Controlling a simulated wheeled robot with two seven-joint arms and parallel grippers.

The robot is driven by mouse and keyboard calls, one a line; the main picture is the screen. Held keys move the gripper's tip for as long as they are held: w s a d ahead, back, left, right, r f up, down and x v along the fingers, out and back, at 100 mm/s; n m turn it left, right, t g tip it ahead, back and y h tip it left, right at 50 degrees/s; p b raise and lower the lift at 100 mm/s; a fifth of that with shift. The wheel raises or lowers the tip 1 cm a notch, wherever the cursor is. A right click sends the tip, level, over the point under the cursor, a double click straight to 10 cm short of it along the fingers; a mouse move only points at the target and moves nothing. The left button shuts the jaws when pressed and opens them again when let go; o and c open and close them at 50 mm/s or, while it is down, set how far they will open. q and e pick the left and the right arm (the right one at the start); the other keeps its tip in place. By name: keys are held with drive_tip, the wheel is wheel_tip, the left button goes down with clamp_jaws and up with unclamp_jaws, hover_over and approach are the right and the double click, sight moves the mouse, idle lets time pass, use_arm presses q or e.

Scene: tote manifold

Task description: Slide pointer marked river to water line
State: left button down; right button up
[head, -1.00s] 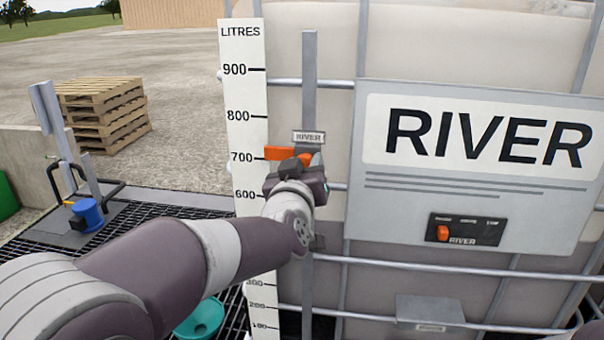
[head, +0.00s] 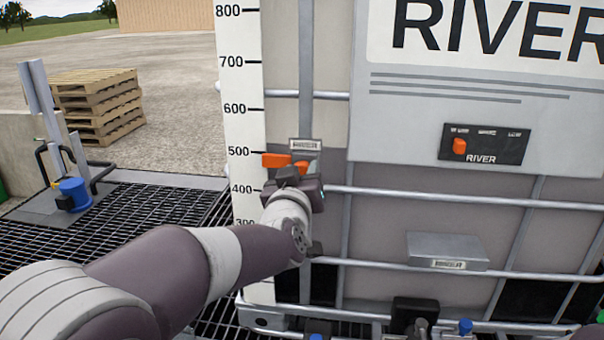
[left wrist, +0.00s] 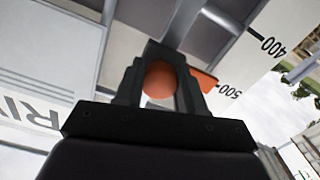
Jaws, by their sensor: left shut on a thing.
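The orange pointer (head: 276,160) stands on a grey vertical rail (head: 306,60) beside the white litre scale (head: 241,125). Its tip lies a little below the 500 mark. A small label plate (head: 305,145) sits just above it, too blurred to read now. My left gripper (head: 292,174) is shut on the pointer's round orange knob. The left wrist view shows the knob (left wrist: 159,80) between the two dark fingers (left wrist: 160,88). The pale tank wall (head: 390,170) looks darker from about the pointer's height downward. My right gripper is not in view.
The RIVER sign board (head: 480,90) with a small switch panel (head: 484,145) is right of the rail. Metal cage bars (head: 450,197) cross the tank. A grey box (head: 446,250) juts out lower right. Pallets (head: 97,105) stand far left.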

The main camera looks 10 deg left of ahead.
use_arm(q)
drive_tip(key=shift+f, duration=0.1)
drive_tip(key=c, duration=0.7)
unclamp_jaws()
drive_tip(key=shift+o, duration=0.2)
drive_tip(key=shift+s, duration=0.2)
drive_tip(key=s+b, duration=0.1)
drive_tip(key=s, duration=1.1)
drive_tip(key=shift+s, duration=0.3)
